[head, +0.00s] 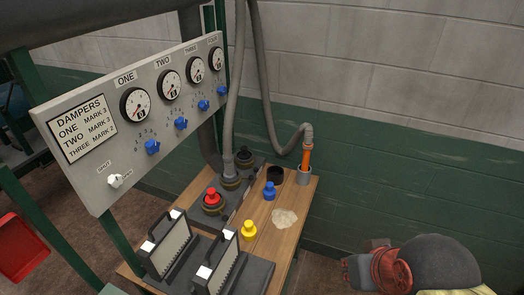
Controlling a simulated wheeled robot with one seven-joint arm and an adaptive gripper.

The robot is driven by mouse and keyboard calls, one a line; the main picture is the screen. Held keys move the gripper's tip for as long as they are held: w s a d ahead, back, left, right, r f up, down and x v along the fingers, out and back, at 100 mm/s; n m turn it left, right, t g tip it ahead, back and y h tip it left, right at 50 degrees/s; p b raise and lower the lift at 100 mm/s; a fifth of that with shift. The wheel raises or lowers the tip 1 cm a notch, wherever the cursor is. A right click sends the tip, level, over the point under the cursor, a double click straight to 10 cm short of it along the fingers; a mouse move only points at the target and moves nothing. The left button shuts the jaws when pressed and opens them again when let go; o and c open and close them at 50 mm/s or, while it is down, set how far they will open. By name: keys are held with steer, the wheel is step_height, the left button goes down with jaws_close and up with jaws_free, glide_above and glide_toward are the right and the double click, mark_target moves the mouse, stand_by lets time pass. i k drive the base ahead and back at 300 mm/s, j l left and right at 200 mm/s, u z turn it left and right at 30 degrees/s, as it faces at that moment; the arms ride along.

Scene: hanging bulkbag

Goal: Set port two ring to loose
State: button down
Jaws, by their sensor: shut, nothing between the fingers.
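A dark plate on the wooden bench carries a row of ports with dull brass-coloured rings. The nearest port ring (213,208) has a red plug (212,196) in it. The middle port ring (230,183) has a grey hose (228,150) coming down into it. The farthest port has a black cap (244,157). No port numbers are readable, so I cannot tell which is port two, nor how any ring is set. My gripper (349,272) is at the lower right, shut and empty, well apart from the ports and right of the bench.
The wooden bench (283,230) also holds a blue plug (269,190), a yellow plug (249,230), a pale patch (284,218), a dark cup (275,175) and an orange-ended hose (306,158) in a grey holder. Two upright framed panels (168,246) stand in front. A damper panel (100,152) overhangs at left.

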mark_target(251, 177)
steer(key=i+l, duration=0.35)
steer(key=i, duration=0.2)
steer(key=i+l, duration=0.35)
steer(key=i, duration=0.2)
